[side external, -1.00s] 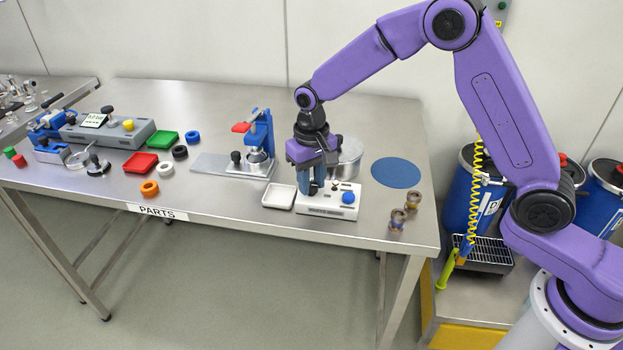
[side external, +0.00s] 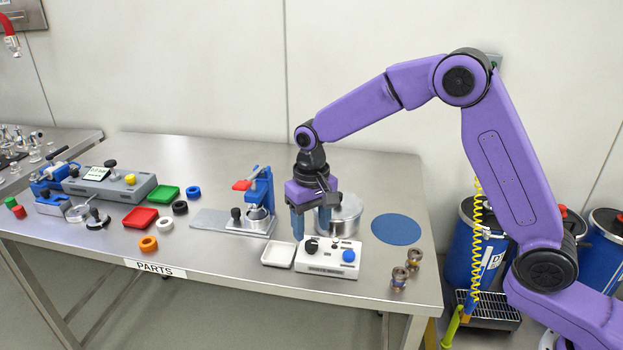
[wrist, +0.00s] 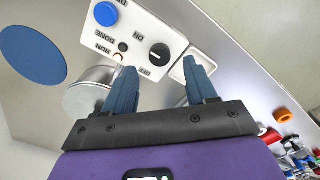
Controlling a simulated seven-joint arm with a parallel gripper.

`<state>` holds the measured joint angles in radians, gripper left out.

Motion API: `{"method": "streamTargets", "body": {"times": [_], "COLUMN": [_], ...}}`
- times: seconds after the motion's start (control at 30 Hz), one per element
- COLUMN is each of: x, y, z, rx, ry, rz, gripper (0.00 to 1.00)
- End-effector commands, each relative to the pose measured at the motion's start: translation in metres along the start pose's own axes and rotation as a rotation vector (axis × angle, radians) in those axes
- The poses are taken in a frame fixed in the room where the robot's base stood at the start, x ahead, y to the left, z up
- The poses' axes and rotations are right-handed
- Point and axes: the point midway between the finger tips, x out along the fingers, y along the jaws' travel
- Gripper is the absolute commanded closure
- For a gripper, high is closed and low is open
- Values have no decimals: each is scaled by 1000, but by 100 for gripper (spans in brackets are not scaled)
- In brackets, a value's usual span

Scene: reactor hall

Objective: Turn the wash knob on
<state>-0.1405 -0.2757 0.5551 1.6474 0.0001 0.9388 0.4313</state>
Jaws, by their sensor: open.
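The white control box (side external: 328,262) sits near the table's front edge. Its black knob (side external: 311,246) has a white pointer line; in the wrist view the knob (wrist: 159,55) lies between ON and OFF labels. Which label the pointer indicates I cannot tell. My gripper (side external: 311,238) is open and empty, above and just behind the box's knob end. In the wrist view the two blue fingers of my gripper (wrist: 160,75) stand apart, with the knob beyond their tips and no visible contact.
A blue button (side external: 348,255) is on the box's right end. A white tray (side external: 278,254) lies left of the box, a metal pot (side external: 345,215) behind it. A blue disc (side external: 397,230) and two small brown fittings (side external: 399,278) are to the right. A blue press (side external: 260,190) stands left.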

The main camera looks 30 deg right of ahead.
Motion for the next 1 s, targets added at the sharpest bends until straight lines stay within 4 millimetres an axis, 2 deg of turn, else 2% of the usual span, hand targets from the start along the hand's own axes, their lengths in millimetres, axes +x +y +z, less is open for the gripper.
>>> {"method": "streamTargets", "body": {"times": [0.1, 0.5, 0.7, 1.0], "x": [-27, -107, -129, -134], "y": [0, 0, 0, 0], "z": [-1, 0, -1, 0], "rx": [0, 1, 2, 2], "ry": [6, 4, 2, 0], "rz": [-3, -2, -1, 0], "gripper": [44, 44, 44, 44]}}
